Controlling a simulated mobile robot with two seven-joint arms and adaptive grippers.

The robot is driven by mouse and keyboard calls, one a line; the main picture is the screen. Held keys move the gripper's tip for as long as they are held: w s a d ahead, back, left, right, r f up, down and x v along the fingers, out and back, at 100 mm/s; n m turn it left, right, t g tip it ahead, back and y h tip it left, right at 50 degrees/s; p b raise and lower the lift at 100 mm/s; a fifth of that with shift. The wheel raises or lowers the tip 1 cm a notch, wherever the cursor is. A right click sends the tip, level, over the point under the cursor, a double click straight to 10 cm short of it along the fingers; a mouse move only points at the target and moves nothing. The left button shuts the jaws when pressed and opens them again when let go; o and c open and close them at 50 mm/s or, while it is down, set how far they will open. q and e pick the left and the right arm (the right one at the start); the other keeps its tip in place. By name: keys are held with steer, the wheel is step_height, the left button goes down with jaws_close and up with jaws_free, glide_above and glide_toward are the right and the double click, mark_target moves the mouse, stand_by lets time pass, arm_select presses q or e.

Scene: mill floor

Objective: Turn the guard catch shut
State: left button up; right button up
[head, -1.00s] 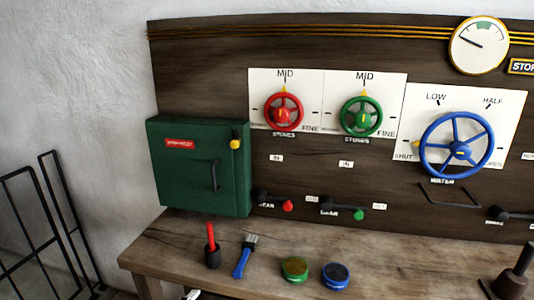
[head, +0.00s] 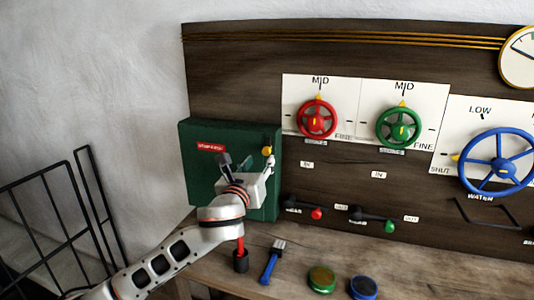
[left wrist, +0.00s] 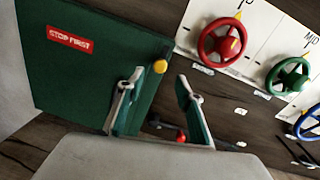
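The green guard box (head: 200,170), with a red "STOP FIRST" label, is on the left of the dark board. Its catch has a yellow knob (head: 267,150) near the box's upper right edge. My left gripper (head: 247,160) is in front of the box, its fingers spread on either side, with one finger close to the knob in this view. In the left wrist view the yellow knob (left wrist: 160,67) shows between and beyond the two open fingers (left wrist: 160,88), apart from them. The catch's lever is mostly hidden. My right gripper is not in view.
A red wheel (head: 317,119), a green wheel (head: 399,128) and a blue wheel (head: 500,162) are on the board. Below them are small levers with red (head: 316,214) and green knobs. A brush (head: 272,262) and two tins lie on the bench. A black railing (head: 60,220) stands left.

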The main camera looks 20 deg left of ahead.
mark_target(266, 153)
arm_select(q)
steer(key=shift+w+a, duration=0.1)
steer(key=shift+w, duration=3)
jaws_close()
